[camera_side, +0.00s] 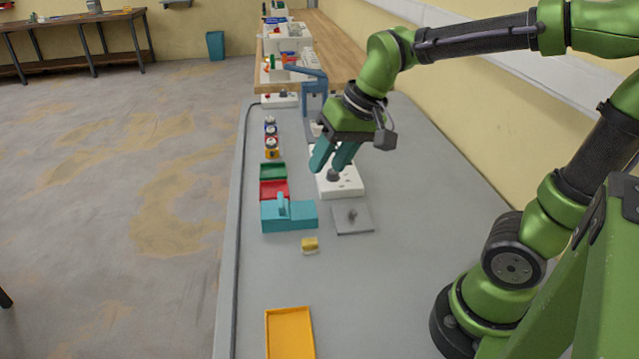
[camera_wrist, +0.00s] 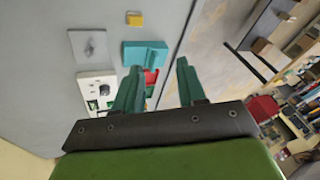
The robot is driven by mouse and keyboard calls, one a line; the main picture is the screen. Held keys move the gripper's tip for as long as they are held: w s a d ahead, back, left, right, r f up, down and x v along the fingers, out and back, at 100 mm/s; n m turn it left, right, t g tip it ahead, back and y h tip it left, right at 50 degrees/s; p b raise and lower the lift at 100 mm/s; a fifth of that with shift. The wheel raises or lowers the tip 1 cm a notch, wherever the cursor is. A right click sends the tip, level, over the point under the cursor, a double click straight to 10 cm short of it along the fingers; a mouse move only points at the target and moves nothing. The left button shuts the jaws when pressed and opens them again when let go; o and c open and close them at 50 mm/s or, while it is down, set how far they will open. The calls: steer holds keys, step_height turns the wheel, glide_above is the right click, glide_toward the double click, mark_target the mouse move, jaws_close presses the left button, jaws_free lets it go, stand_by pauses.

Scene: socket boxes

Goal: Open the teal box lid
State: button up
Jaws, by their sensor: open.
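The teal box (camera_side: 289,218) stands on the grey table, left of centre in the side view. Its lid has a raised upright handle (camera_side: 281,203). In the wrist view the teal box (camera_wrist: 146,53) lies above and between my fingers. My gripper (camera_side: 326,168) is green with teal fingers, open and empty. It is in the air, up and to the right of the teal box in the side view, apart from it. Whether the lid is fully down I cannot tell.
A red box (camera_side: 273,189) and a green box (camera_side: 273,171) stand behind the teal box. A white socket box (camera_side: 345,188) is near my fingers. A grey plate with a knob (camera_side: 352,219), a yellow block (camera_side: 310,245) and an orange tray (camera_side: 290,334) lie nearby. The table's right front is clear.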

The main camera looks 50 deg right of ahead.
mark_target(281, 199)
steer(key=shift+w+d+f+m+g+h, duration=0.55)
steer(key=shift+w+d+m+g, duration=0.5)
steer(key=shift+w, duration=3.2)
steer(key=shift+w+d+f+m+g+h, duration=0.35)
steer(key=shift+w+d+f+m+g, duration=0.55)
steer(key=shift+w, duration=3.3)
steer(key=shift+m+g, duration=0.25)
step_height(281, 199, down, 16)
steer(key=shift+r, duration=0.1)
jaws_close()
steer(key=shift+d, duration=0.1)
